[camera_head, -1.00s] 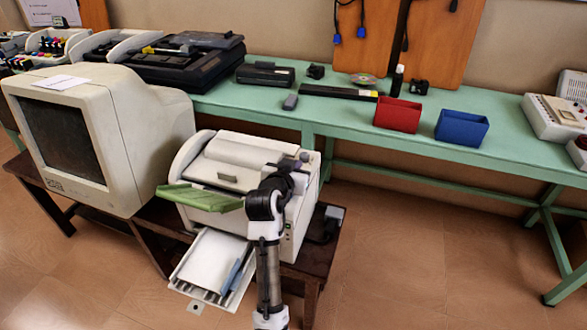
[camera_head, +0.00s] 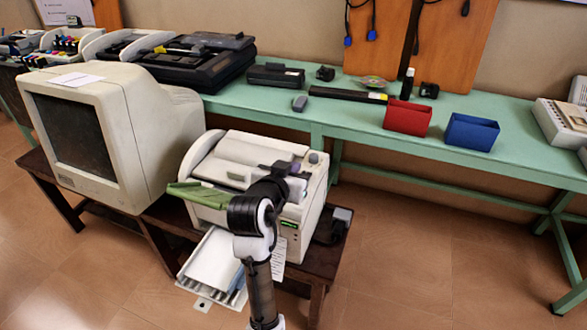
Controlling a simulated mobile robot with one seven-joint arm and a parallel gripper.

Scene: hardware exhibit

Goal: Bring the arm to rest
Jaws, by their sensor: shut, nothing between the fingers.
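My arm (camera_head: 257,240) rises from the bottom of the head view in front of a cream printer (camera_head: 265,150). It bends at a dark joint, and its end points away from the camera over the printer's front. My gripper (camera_head: 277,170) is small and dark there, partly hidden by the arm's own links. It looks shut, with nothing seen in it. I cannot tell how far it is above the printer.
A bulky cream monitor (camera_head: 110,130) stands left of the printer on a low dark table (camera_head: 312,268). Behind, a green bench (camera_head: 350,122) carries a red bin (camera_head: 407,118), a blue bin (camera_head: 471,132) and other hardware. Floor at right (camera_head: 430,260) is clear.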

